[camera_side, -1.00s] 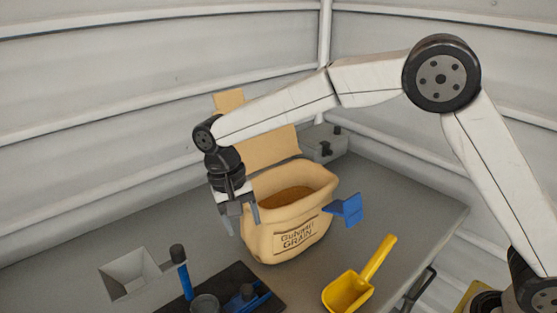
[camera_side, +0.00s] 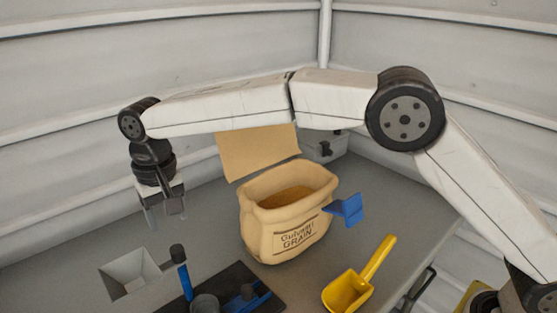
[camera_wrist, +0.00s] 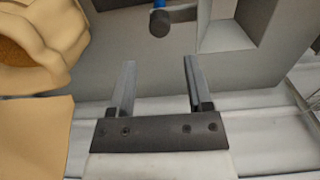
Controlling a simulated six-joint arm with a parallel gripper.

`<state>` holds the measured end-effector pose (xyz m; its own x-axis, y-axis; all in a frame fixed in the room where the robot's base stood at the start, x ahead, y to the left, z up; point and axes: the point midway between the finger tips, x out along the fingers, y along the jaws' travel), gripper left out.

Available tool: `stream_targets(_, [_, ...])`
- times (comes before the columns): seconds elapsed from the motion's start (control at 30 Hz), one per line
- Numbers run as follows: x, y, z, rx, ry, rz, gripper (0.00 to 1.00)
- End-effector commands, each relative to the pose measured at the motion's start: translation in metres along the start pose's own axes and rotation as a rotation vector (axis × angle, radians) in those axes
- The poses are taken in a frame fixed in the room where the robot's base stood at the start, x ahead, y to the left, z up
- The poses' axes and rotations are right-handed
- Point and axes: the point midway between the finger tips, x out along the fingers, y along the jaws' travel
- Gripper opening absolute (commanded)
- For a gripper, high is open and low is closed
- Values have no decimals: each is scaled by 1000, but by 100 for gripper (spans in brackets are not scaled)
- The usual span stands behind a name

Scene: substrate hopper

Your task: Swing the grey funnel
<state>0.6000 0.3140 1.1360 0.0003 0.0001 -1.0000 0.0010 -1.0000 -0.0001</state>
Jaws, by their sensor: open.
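A grey round cup-like piece (camera_side: 205,304), which looks like the funnel, sits on a black base plate (camera_side: 236,275) at the lower edge of the side view and is partly cut off. A blue lever with a dark knob (camera_side: 177,252) stands just left of it. In the wrist view the knob (camera_wrist: 160,22) shows at the top; the funnel is not seen there. My gripper (camera_side: 164,215) is open and empty, pointing down above the table, higher than the knob and up-left of it. Its two fingers also show apart in the wrist view (camera_wrist: 159,65).
A square recess (camera_side: 116,265) lies in the grey table left of the lever. An open grain sack (camera_side: 285,235) with a blue clip (camera_side: 346,209) stands right of my gripper. A yellow scoop (camera_side: 348,290) lies at front right.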

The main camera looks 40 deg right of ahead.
Motion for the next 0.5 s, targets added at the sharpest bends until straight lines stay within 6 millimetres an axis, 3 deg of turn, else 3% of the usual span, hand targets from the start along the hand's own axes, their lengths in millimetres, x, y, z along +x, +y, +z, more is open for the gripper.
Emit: stream_targets(0.5, [47,1,0,1,-2,2,65])
